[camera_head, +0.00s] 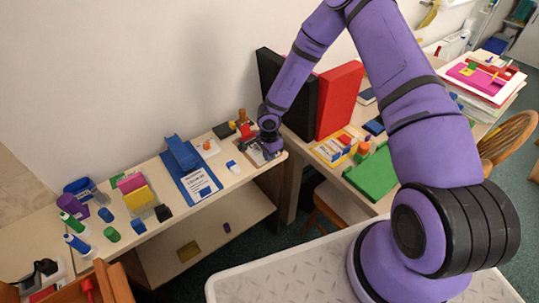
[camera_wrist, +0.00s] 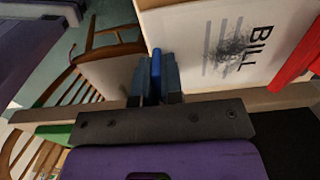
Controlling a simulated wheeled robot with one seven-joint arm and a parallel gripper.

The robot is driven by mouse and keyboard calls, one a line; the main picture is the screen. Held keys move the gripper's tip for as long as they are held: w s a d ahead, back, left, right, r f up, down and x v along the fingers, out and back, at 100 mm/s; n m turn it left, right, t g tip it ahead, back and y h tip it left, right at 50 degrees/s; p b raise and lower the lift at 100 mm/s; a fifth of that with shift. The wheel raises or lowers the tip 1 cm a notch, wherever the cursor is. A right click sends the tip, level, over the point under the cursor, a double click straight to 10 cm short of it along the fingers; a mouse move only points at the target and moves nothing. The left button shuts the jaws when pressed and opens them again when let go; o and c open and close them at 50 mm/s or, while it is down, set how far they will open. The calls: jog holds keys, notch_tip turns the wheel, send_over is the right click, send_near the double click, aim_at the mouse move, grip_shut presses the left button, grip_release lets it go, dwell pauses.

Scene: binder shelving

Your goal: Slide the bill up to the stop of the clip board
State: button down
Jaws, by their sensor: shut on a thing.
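A white sheet printed "BILL" (camera_wrist: 258,45), with grey lines and a dark smudge, lies at the upper right of the wrist view. My gripper (camera_wrist: 156,80) is beside the sheet's edge, its fingers shut on a narrow blue piece (camera_wrist: 156,62). I cannot tell whether this piece is joined to the sheet. In the head view my gripper (camera_head: 270,152) is low over the shelf's right end, hiding what is under it. A blue board (camera_head: 172,176) with a white printed sheet (camera_head: 197,183) and a raised blue part (camera_head: 181,153) lies left of it.
A red thing (camera_wrist: 297,55) lies at the bill's side in the wrist view. Small blocks (camera_head: 244,131) stand behind my gripper. Black (camera_head: 271,75) and red (camera_head: 340,97) binders stand to the right. A small white-and-blue block (camera_head: 233,166) lies between the board and my gripper.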

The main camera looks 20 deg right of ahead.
jog(key=shift+f, duration=0.1)
dwell(0.3)
jog(key=c, duration=1.2)
grip_release()
jog(key=shift+r, duration=2.95)
